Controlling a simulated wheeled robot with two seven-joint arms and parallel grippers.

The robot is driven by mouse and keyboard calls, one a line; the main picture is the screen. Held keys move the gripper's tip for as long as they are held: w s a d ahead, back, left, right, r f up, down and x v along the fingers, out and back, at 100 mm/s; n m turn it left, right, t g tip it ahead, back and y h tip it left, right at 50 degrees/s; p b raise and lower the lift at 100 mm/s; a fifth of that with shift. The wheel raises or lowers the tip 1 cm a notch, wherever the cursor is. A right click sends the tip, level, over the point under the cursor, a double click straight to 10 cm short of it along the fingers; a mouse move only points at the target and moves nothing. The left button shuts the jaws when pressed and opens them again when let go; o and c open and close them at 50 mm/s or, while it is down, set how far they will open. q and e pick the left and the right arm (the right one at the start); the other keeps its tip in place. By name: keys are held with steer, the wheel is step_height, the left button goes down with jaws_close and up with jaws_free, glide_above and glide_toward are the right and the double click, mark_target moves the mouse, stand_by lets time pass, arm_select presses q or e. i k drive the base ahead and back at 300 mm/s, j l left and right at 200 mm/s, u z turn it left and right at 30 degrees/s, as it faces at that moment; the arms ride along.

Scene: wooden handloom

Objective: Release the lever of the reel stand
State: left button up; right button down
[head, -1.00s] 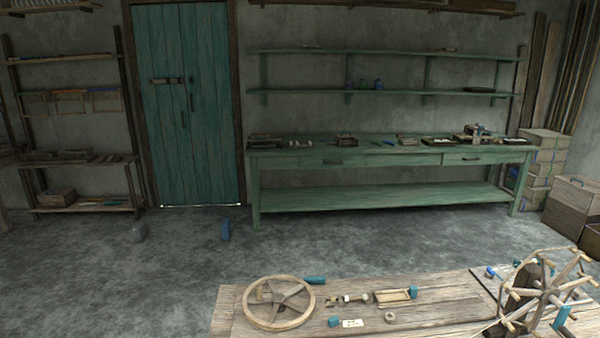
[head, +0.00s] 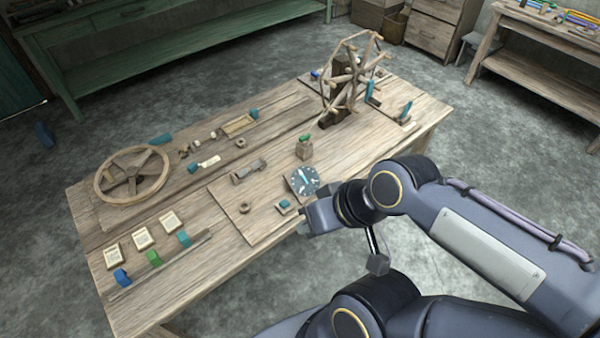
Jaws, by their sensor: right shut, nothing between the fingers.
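The reel stand (head: 336,99) is at the far right end of the wooden table, with a spoked wooden reel on a dark upright. A teal upright piece (head: 371,92) stands beside the reel, and a teal-tipped piece (head: 406,111) stands on the stand's board to its right. I cannot tell which one is the lever. My right gripper (head: 303,229) is shut and empty at the table's near edge, well apart from the reel stand. My left gripper is out of view.
A spoked wooden wheel (head: 132,174) lies at the table's left. A round dark dial (head: 302,181) and a small block with a green top (head: 305,149) stand near my right gripper. Cards and coloured pieces lie front left. A green bench (head: 190,50) stands behind.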

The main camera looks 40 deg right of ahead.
mark_target(408, 106)
steer(key=z, duration=2)
steer(key=i+l+z, duration=0.1)
steer(key=i+z, duration=0.15)
steer(key=i, duration=0.45)
steer(key=i+z, duration=0.2)
steer(key=i, duration=0.5)
steer(key=i+j+z, duration=0.25)
steer(key=i, duration=0.45)
